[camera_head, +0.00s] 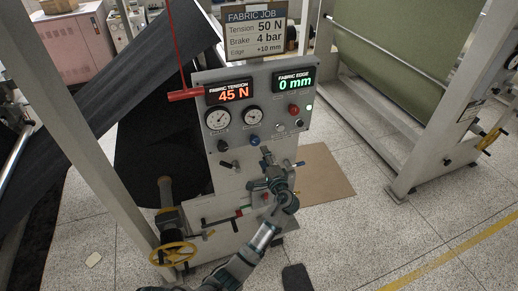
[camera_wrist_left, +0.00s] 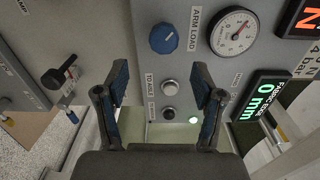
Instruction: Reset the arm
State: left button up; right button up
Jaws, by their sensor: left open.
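A grey control panel (camera_head: 235,175) stands ahead, with a red-lit FABRIC TENSION display (camera_head: 228,93) reading 45 N and a green-lit FABRIC EDGE display (camera_head: 294,82) reading 0 mm. My left gripper (camera_head: 266,160) is in front of the panel's lower part, below a blue knob (camera_head: 255,140). In the left wrist view its two fingers are spread and empty (camera_wrist_left: 159,82). My right gripper is out of view.
A red bar (camera_head: 185,95) sticks out left of the panel. A yellow handwheel (camera_head: 173,254) is at lower left, black fabric (camera_head: 150,150) behind it. A green fabric roll (camera_head: 400,60) stands at right. A sign (camera_head: 255,32) above reads Tension 50 N, Brake 4 bar.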

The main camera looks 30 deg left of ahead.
pick_arm(q)
jog(key=v, duration=0.2)
jog(key=shift+s+d, duration=0.15)
jog(key=shift+d, duration=0.15)
